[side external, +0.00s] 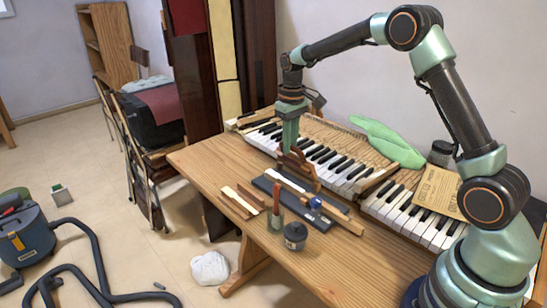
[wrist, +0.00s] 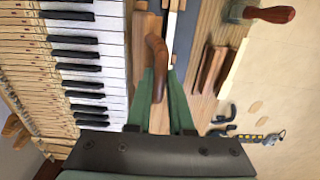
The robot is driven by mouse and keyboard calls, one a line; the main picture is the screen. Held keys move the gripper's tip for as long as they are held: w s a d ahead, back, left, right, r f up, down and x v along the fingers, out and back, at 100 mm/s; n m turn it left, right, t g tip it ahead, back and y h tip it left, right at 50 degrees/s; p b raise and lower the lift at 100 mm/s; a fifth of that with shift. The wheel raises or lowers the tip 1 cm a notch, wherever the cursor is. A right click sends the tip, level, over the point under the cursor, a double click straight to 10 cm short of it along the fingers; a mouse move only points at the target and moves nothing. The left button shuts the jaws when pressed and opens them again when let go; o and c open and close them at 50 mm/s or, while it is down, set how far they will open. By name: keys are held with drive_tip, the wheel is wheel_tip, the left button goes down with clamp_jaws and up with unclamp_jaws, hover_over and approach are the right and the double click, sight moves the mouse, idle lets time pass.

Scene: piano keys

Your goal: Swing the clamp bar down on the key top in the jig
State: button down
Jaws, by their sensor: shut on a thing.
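The jig (side external: 268,187) is a dark grey plate on the wooden bench, with a pale key top (side external: 290,181) lying along it and a blue knob (side external: 316,202) near its right end. In the wrist view the jig (wrist: 185,38) and the white key top (wrist: 172,38) show at the top. The brown curved clamp bar (side external: 300,163) stands raised at the jig's far side; it also shows in the wrist view (wrist: 157,52). My gripper (side external: 289,148) has its green fingers shut on the clamp bar, above the bench. The fingertips partly hide the bar's grip point.
Piano keyboards (side external: 340,172) lie behind the jig. The bench's left front (side external: 205,160) is clear.

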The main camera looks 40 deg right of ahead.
drive_tip(key=shift+a, duration=0.1)
drive_tip(key=shift+a+f, duration=0.25)
drive_tip(key=shift+a, duration=0.25)
drive_tip(key=shift+a+f, duration=0.25)
drive_tip(key=shift+a, duration=0.25)
drive_tip(key=shift+a+f, duration=0.75)
drive_tip(key=shift+a, duration=0.2)
drive_tip(key=shift+a+f, duration=0.1)
